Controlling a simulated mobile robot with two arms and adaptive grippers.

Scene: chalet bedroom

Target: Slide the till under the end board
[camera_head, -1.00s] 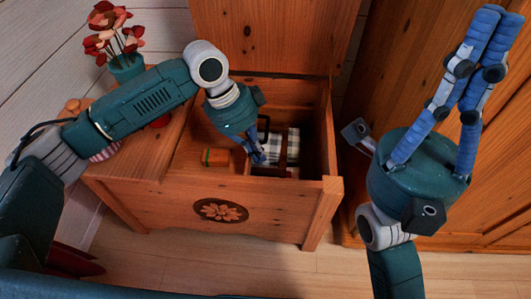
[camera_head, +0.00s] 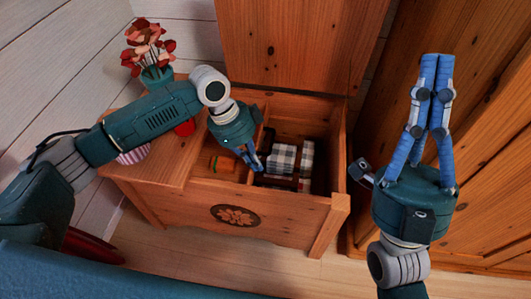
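The till appears to be the shallow wooden tray (camera_head: 203,163) in the left part of the open chest (camera_head: 285,212). An orange and green item (camera_head: 223,163) lies in it. The end board (camera_head: 152,172) is the flat wooden top at the chest's left end, and the till's left side sits at its edge. My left gripper (camera_head: 256,166) points down inside the chest at the till's right side, seemingly against it. Its fingertips are small and partly hidden, so its opening and any hold are unclear. My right gripper (camera_head: 436,62) points up, empty, fingers together, right of the chest.
Checkered cloth (camera_head: 283,157) lies in the chest right of the till. The raised lid (camera_head: 290,45) stands behind. A flower pot (camera_head: 157,76) and a red object (camera_head: 185,127) are on the end board. A wooden wardrobe (camera_head: 490,180) stands close on the right.

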